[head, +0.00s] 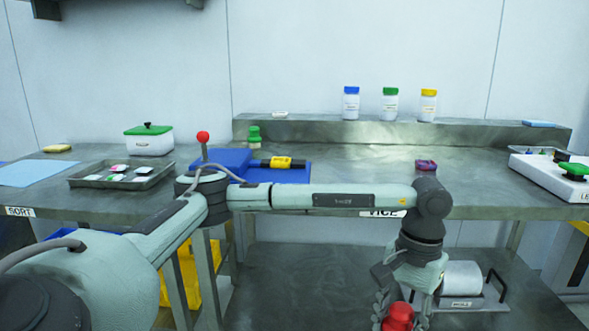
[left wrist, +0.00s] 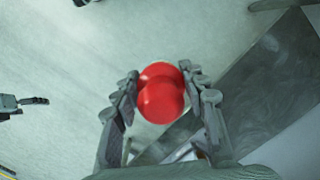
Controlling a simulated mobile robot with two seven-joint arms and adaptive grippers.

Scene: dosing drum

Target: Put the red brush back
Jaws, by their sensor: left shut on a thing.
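My left gripper (head: 398,308) is low at the bottom of the head view, in front of the bench and its lower shelf. It is shut on a red, rounded thing (head: 399,318), which I take for the red brush. In the left wrist view the red thing (left wrist: 160,92) shows as two rounded lobes between the fingers (left wrist: 162,95). Its lower part is hidden. A small dark grey shape (left wrist: 22,103) at the left edge of that view looks like my right gripper; its jaws are too small to judge.
The bench (head: 340,170) carries a grey tray (head: 90,182), a white box with green lid (head: 149,141), a red-knobbed lever (head: 203,137), a blue tray (head: 299,174) and a purple block (head: 427,166). Bottles stand on the back ledge (head: 310,127). A roller (head: 463,278) is on the lower shelf (head: 300,280).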

